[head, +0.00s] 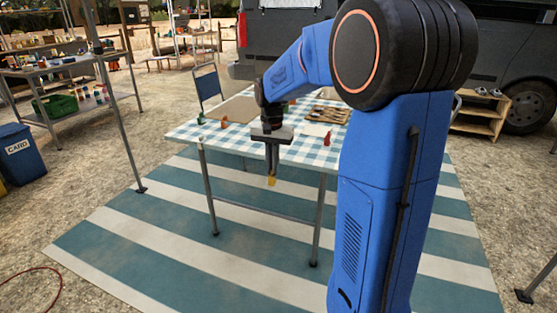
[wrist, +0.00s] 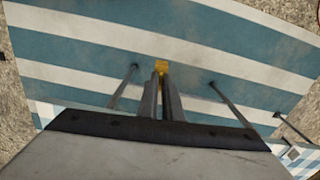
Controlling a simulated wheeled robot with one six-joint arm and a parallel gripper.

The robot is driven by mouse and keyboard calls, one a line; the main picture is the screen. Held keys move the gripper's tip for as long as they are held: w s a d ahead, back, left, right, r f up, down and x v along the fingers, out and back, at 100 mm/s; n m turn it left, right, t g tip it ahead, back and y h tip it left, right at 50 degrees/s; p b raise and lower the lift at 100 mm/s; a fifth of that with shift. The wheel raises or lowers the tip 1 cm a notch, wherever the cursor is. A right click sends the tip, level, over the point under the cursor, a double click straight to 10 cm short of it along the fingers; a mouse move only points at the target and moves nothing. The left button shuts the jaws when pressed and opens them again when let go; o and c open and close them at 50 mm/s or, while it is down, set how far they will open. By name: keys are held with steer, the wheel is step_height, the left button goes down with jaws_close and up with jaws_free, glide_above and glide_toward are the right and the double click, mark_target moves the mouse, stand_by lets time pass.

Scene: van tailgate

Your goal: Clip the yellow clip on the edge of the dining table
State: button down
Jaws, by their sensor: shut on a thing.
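The yellow clip (head: 272,181) is held at the tips of my gripper (head: 272,172), in front of and below the near edge of the table. In the wrist view the yellow clip (wrist: 161,67) shows between the two fingertips of my gripper (wrist: 161,75), with the striped mat behind it. My gripper is shut on it and points down. The dining table (head: 185,133) has a blue-and-white checked cloth and thin metal legs. In the head view the clip appears apart from the table edge.
Orange (head: 224,121), red (head: 327,138) and green (head: 201,118) clips are on the table edges. A brown board (head: 238,108) and a cutlery tray (head: 328,115) lie on top. A blue chair (head: 207,84) stands behind. The striped mat (head: 150,225) in front is clear.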

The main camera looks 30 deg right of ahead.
step_height(320, 180, up, 4)
steer(key=s+m, duration=0.1)
steer(key=s, duration=0.2)
steer(key=w+d+f, duration=0.2)
steer(key=w+d, duration=0.3)
steer(key=d, duration=0.1)
steer(key=shift+d+f, duration=0.4)
stand_by(0.6)
steer(key=shift+w+d, duration=0.75)
steer(key=shift+d, duration=0.2)
steer(key=shift+w+d, duration=0.7)
steer(key=shift+d, duration=0.25)
stand_by(1.8)
stand_by(0.4)
steer(key=c, duration=1.9)
jaws_free()
steer(key=shift+o, duration=0.2)
step_height(320, 180, up, 17)
steer(key=shift+r, duration=0.2)
steer(key=shift+a, duration=0.1)
